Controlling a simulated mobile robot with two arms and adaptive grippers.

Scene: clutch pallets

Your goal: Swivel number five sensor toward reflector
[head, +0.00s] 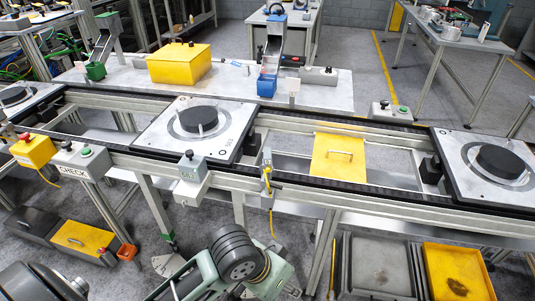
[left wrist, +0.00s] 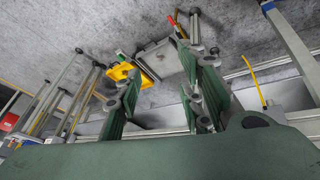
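A small yellow-and-grey sensor (head: 267,170) with a yellow cable is fixed to the near side of the conveyor, right of the middle of the head view. No number on it is readable, and its facing is too small to tell. I cannot pick out a reflector with certainty. My left gripper (left wrist: 163,75) shows in the left wrist view with its green-grey fingers apart and nothing between them. A yellow cable (left wrist: 254,80) hangs to the right of the fingers, apart from them. My right gripper is not in view.
The conveyor (head: 340,190) crosses the head view, carrying pallets with dark discs (head: 199,120). A yellow plate with a handle (head: 338,158) lies between them. A grey button box (head: 190,168) and a CHECK box (head: 82,158) are on the front. Trays (head: 457,272) stand below right.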

